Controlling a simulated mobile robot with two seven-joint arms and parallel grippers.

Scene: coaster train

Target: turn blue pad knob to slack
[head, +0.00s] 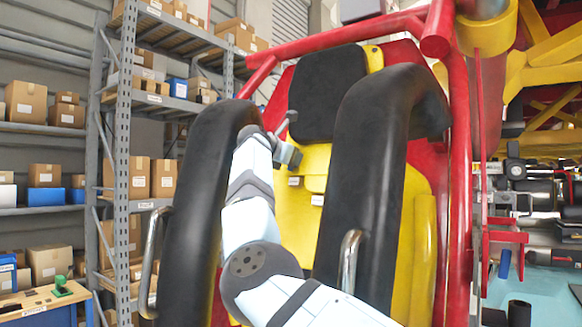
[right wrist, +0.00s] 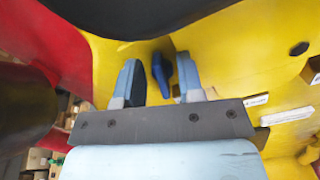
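The blue pad knob (right wrist: 159,73) shows in the right wrist view as a narrow dark blue handle on the yellow seat shell (right wrist: 230,45). My right gripper (right wrist: 158,68) is open, with one finger on each side of the knob in the picture. The knob appears closer to the right-hand finger; I see no clear contact and cannot tell the depth between them. In the head view my right gripper (head: 289,142) is inside the seat, between the black restraints, by the black headrest (head: 325,92). The knob is not distinguishable there. My left gripper is not in view.
Thick black restraints (head: 190,225) (head: 362,185) stand on both sides of my right arm, with metal handles (head: 349,260). Red frame tubes (head: 459,170) border the seat. Shelves with boxes (head: 25,102) stand at the left. White labels (right wrist: 287,116) are on the yellow shell.

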